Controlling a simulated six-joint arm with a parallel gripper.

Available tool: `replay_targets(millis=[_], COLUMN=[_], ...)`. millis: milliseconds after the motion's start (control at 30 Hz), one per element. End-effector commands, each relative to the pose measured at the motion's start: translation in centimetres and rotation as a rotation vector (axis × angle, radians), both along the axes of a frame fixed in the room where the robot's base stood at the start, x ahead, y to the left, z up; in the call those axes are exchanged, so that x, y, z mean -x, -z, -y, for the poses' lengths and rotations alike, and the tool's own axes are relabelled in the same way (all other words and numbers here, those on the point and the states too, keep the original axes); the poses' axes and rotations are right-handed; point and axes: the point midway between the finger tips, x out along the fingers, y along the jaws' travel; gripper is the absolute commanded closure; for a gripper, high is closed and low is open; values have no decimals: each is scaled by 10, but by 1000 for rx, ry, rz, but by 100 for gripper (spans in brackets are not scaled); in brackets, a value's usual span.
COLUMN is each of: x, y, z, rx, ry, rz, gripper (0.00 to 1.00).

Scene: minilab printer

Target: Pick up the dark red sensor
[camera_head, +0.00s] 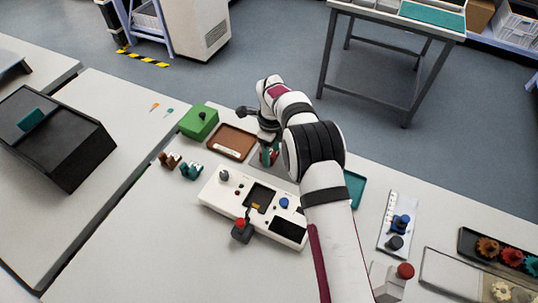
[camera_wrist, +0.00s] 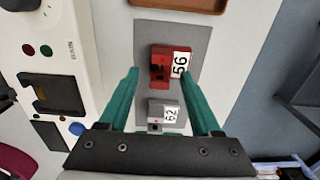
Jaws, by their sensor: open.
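The dark red sensor (camera_wrist: 159,67) is a small block with a white number label, lying on a grey mat (camera_wrist: 205,40) in the wrist view. My gripper (camera_wrist: 160,73) is open, its two teal fingers on either side of the dark red sensor's near part in the picture; I cannot tell whether they touch it or how high they are above it. A grey sensor (camera_wrist: 156,113) with a label reading 62 lies on the same mat, nearer the gripper's base. In the head view my gripper (camera_head: 268,156) is over the table, and the sensors are mostly hidden by it.
A white control panel (camera_head: 212,192) with buttons stands beside the mat. A brown tray (camera_head: 232,142) and a green box (camera_head: 198,122) are behind it. Small brown (camera_head: 168,160) and teal (camera_head: 191,170) parts lie to the left. A gear tray (camera_head: 500,238) is far right.

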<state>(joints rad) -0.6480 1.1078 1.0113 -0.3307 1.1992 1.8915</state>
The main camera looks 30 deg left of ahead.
Motion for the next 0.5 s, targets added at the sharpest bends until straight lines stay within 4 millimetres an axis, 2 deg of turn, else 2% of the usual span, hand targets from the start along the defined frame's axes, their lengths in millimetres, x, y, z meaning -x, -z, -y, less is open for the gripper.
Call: replay_targets(millis=[67, 400, 500], x=[0, 0, 0], y=[0, -1, -1], z=[0, 0, 0], rx=[0, 0, 0], ry=[0, -1, -1], rz=[0, 0, 0], gripper=[37, 98, 100])
